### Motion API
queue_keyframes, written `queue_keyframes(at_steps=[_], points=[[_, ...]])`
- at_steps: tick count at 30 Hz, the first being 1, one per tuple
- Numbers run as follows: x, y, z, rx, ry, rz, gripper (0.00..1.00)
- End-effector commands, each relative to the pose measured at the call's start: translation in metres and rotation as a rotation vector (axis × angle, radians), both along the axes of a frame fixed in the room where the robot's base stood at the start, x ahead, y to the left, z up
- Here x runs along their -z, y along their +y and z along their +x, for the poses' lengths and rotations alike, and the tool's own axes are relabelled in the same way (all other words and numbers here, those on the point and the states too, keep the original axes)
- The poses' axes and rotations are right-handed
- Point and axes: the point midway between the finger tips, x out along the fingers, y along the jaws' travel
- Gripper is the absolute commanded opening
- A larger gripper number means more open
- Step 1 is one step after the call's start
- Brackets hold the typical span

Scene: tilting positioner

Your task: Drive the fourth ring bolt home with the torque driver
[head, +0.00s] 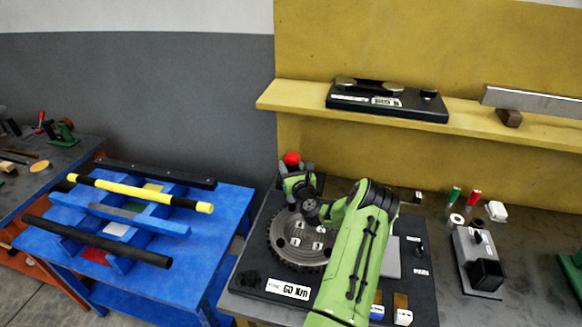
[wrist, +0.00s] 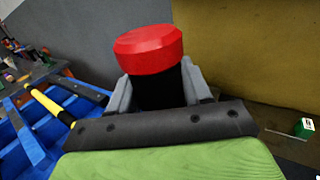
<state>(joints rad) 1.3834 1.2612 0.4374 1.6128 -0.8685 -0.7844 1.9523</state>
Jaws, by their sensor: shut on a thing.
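The torque driver (wrist: 150,50) has a red cap and a black body. In the wrist view it stands between the two grey fingers of my gripper (wrist: 160,92), which is shut on it. In the head view the red cap of the driver (head: 291,158) shows above my gripper (head: 297,172), over the far side of the dark toothed ring (head: 285,255). The ring lies on a black base plate and carries several small white tags. The driver's lower end and the bolt under it are hidden by my gripper and arm, so I cannot tell whether they touch.
A label reading 60 Nm (head: 288,288) is on the plate's front. A yellow shelf (head: 290,100) with a black device (head: 388,100) hangs behind. A blue table (head: 60,245) with bars stands left. A grey-black device (head: 477,262) and small parts lie right.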

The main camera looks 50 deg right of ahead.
Motion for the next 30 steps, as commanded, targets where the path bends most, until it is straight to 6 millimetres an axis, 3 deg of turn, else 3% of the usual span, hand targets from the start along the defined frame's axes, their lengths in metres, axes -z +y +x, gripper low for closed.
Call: queue_keyframes(at_steps=[30], points=[[0.0045,-0.0003,0.0002,0.0,-0.003,-0.002,0.0]])
